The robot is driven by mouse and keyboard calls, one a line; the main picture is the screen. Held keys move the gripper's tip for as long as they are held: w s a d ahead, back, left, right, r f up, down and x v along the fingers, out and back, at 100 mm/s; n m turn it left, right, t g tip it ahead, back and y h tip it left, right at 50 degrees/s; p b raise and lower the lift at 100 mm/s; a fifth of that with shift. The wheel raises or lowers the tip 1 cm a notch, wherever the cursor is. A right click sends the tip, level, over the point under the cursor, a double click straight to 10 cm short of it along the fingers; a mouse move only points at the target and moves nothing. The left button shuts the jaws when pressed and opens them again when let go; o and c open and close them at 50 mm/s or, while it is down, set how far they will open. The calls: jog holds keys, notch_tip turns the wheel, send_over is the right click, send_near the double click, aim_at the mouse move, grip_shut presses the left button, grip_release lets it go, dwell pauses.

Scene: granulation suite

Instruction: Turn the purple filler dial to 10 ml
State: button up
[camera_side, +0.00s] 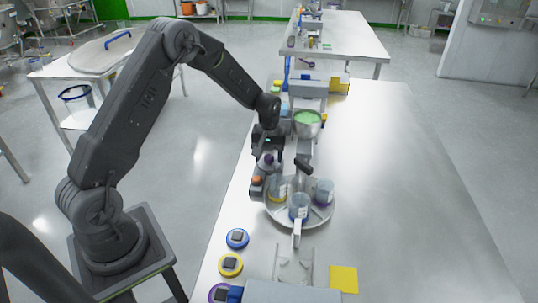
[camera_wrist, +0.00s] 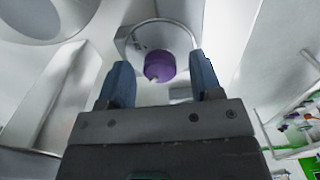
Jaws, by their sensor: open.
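The purple dial (camera_wrist: 160,66) shows in the wrist view, on a pale round mount, with a small light notch at its lower edge. My gripper (camera_wrist: 160,74) is open, its two blue-grey fingers to the left and right of the dial with a gap on each side. Whether the fingertips reach down around the dial is unclear. In the side view, my gripper (camera_side: 267,147) points down above a small purple part (camera_side: 267,160) beside the round tray. The arm partly hides that spot. No scale reading is legible in either view.
A round metal tray (camera_side: 284,217) with several clear cups stands close by. A metal bowl of green material (camera_side: 307,119) is behind it. Blue (camera_side: 237,239), yellow (camera_side: 230,265) and purple (camera_side: 218,293) discs lie near the front left edge. The table's right side (camera_side: 400,200) is clear.

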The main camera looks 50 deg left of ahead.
aim_at(269, 156)
notch_tip(269, 156, up, 14)
dwell(0.5)
